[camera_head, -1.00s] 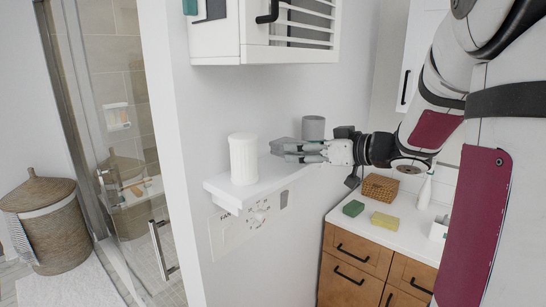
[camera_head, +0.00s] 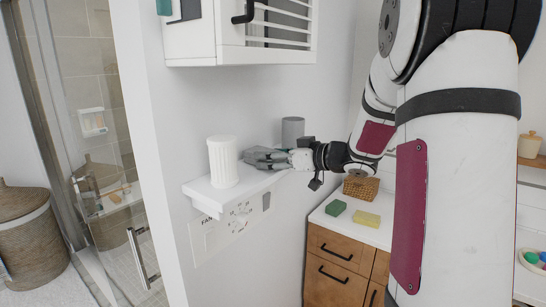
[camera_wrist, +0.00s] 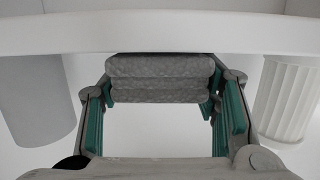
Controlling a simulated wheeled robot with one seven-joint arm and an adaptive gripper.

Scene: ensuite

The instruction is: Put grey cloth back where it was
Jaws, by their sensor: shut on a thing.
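My gripper (camera_head: 264,158) is shut on the grey cloth (camera_wrist: 160,78), a rolled or folded bundle between the two fingers in the wrist view. In the head view my gripper is at the white wall shelf (camera_head: 200,188), between a white fluted cup (camera_head: 222,162) on the left and a grey cylindrical cup (camera_head: 292,130) behind to the right. The wrist view shows the shelf edge (camera_wrist: 160,34) across the top, the grey cup (camera_wrist: 35,100) at left and the fluted cup (camera_wrist: 287,98) at right. I cannot tell whether the cloth touches the shelf.
A white cabinet (camera_head: 192,45) hangs above the shelf. A wall control panel (camera_head: 215,235) is below it. To the right, a counter holds a wicker basket (camera_head: 361,187), a green sponge (camera_head: 335,208) and a yellow sponge (camera_head: 367,219). A glass shower door stands at left.

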